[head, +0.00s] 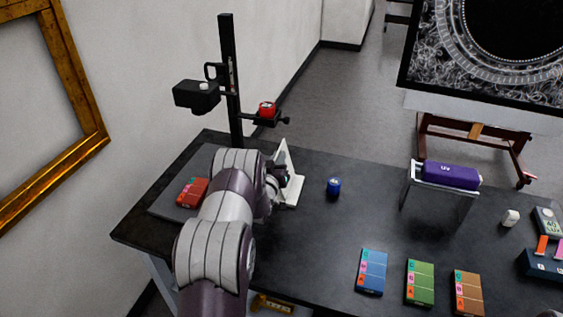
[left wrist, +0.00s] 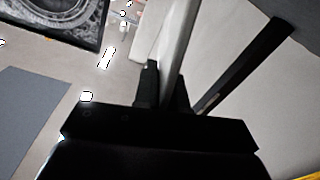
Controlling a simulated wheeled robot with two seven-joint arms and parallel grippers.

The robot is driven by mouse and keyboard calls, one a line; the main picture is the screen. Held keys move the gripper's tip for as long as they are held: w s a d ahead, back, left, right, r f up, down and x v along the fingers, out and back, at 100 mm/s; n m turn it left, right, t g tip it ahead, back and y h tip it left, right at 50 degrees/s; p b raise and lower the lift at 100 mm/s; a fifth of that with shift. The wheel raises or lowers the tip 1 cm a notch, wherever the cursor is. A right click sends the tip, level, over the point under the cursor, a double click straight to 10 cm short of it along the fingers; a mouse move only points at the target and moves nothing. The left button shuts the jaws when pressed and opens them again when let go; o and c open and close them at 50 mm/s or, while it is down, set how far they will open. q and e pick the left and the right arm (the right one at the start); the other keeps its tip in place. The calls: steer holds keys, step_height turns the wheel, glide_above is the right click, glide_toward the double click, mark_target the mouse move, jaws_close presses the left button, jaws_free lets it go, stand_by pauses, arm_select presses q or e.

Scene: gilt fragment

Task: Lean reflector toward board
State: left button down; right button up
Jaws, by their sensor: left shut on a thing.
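The white reflector (head: 287,168) stands upright on a white foot on the dark table, to the right of my left arm. My left gripper (head: 276,177) is shut on its left side, and my arm hides part of it. In the left wrist view the reflector (left wrist: 178,45) rises as a pale panel between the two dark fingers (left wrist: 163,92). The grey board (head: 168,204) lies flat at the table's left end, largely hidden behind my arm. A red card (head: 192,192) lies on it. My right gripper is not seen.
A black column (head: 232,90) with a camera (head: 197,95) and a small shelf holding a red item (head: 267,109) stands behind. A blue jar (head: 333,187) is right of the reflector. A purple roll (head: 446,175) rests on a stand. Several colored cards (head: 420,283) lie at front right.

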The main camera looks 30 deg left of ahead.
arm_select(q)
steer(key=shift+s+d+f, duration=0.1)
steer(key=shift+f, duration=0.2)
stand_by(0.6)
steer(key=c, duration=1.4)
jaws_free()
steer(key=shift+o, duration=0.6)
steer(key=shift+r, duration=0.1)
steer(key=b+v, duration=0.2)
steer(key=v, duration=1)
steer(key=shift+s, duration=0.2)
steer(key=shift+c, duration=0.3)
